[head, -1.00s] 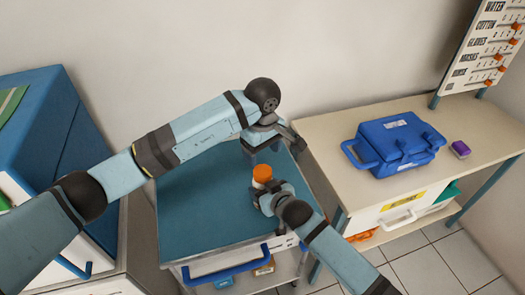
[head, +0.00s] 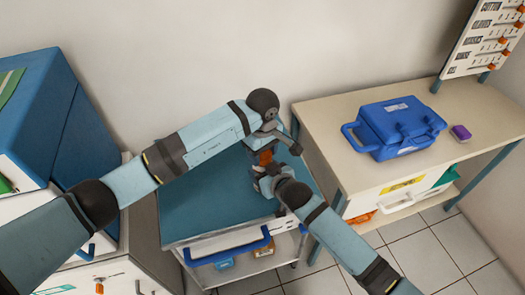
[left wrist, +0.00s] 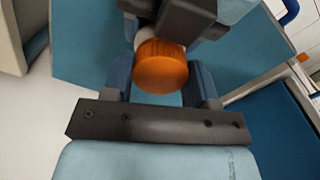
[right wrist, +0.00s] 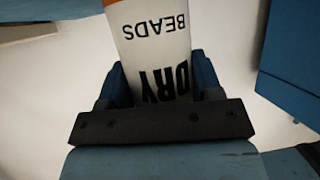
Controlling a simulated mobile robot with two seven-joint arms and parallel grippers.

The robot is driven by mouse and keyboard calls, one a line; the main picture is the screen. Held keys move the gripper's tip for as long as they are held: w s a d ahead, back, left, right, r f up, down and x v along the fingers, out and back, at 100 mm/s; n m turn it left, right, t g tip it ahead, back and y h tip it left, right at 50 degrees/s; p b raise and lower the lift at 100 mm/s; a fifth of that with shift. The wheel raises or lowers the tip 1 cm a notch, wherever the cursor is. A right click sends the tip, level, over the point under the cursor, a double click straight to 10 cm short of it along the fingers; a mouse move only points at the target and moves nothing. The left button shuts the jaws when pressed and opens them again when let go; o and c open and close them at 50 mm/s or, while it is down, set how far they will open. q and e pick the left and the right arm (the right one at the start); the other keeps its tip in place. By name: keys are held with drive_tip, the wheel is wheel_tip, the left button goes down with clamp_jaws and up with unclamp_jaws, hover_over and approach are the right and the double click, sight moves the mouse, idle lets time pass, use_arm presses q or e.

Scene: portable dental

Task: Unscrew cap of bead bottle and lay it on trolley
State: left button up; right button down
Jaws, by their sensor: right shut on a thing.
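The bead bottle (right wrist: 150,45) is white with black lettering "DRY BEADS" and fills the space between the fingers of my right gripper (right wrist: 160,85), which is shut on it. Its orange cap (head: 265,157) is on the bottle's top, above the trolley (head: 200,205) with its blue top. My left gripper (left wrist: 160,82) is open, with its fingers either side of the orange cap, which also shows in the left wrist view (left wrist: 160,70). In the head view the left gripper's wrist is just above the cap and partly hides the bottle.
A beige desk (head: 330,120) with a blue case (head: 400,128) and a small purple item (head: 460,132) stands to the right. A blue cabinet (head: 60,120) is at the left. The trolley top left of the bottle is clear.

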use_arm(q)
drive_tip(key=shift+c, duration=1.1)
drive_tip(key=shift+n, duration=1.6)
drive_tip(key=o, duration=1)
drive_tip(key=shift+r, duration=0.1)
